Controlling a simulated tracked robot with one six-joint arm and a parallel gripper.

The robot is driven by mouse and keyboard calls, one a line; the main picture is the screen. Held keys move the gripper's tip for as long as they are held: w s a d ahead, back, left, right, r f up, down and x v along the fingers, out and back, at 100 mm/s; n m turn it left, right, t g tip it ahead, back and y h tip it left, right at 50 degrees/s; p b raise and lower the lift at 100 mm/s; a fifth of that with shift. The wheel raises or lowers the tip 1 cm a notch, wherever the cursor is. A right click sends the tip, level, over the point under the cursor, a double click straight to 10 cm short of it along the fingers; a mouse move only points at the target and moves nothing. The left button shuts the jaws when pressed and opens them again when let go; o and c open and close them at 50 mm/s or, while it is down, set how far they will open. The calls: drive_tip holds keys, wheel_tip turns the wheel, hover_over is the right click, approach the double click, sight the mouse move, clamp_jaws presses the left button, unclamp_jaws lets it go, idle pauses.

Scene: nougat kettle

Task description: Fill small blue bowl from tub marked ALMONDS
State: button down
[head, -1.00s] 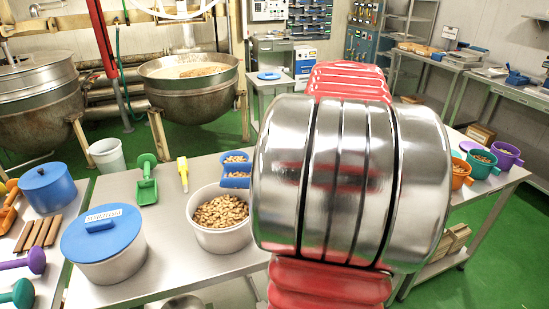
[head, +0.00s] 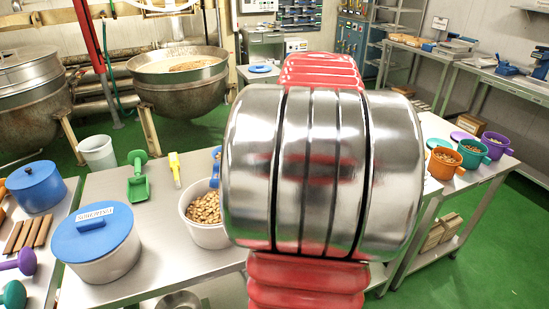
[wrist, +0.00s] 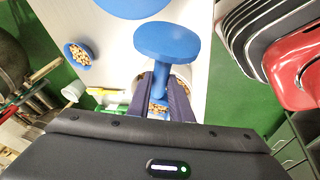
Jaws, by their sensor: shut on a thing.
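My gripper (wrist: 164,98) is shut on the handle of a blue scoop (wrist: 166,42), whose round knob faces the wrist camera. Nuts show at the scoop's far end between the jaws. In the head view my arm hides the gripper; a blue edge (head: 215,180) shows at the open tub. A small blue bowl (wrist: 78,55) with nuts in it stands on the table in the wrist view. An open white tub of nuts (head: 206,238) is partly behind my arm. A white tub with a blue lid (head: 97,268) bears a label I cannot read surely.
A green scoop (head: 138,185) and a yellow tool (head: 176,168) lie on the steel table. Orange (head: 443,161), teal (head: 472,153) and purple (head: 496,145) containers stand on the right table. Large kettles (head: 178,85) stand behind. A blue pot (head: 36,190) is at left.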

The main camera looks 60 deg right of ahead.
drive_tip(key=shift+w+a+f, duration=0.15)
drive_tip(key=shift+w+f, duration=0.05)
drive_tip(key=shift+f, duration=0.15)
drive_tip(key=shift+w+a+r+g+h, duration=0.3)
drive_tip(key=shift+w+r+g+h, duration=0.15)
drive_tip(key=shift+g, duration=0.2)
drive_tip(key=shift+w+a+r+g+h, duration=0.35)
drive_tip(key=shift+r+g+h, duration=0.1)
drive_tip(key=shift+g, duration=0.2)
drive_tip(key=w+a+r+n+g+h, duration=0.1)
drive_tip(key=w+a+r+g+h, duration=0.4)
drive_tip(key=w, duration=0.4)
wheel_tip(320, 180, up, 3)
drive_tip(key=shift+w+a+f+g, duration=0.25)
drive_tip(key=shift+a+g, duration=0.6)
drive_tip(key=shift+g, duration=0.25)
drive_tip(key=shift+r, duration=0.1)
wheel_tip(320, 180, up, 5)
drive_tip(key=t+y, duration=0.3)
drive_tip(key=t, duration=0.2)
drive_tip(key=m+t+y, duration=0.1)
drive_tip(key=t+y, duration=0.3)
drive_tip(key=t, duration=0.1)
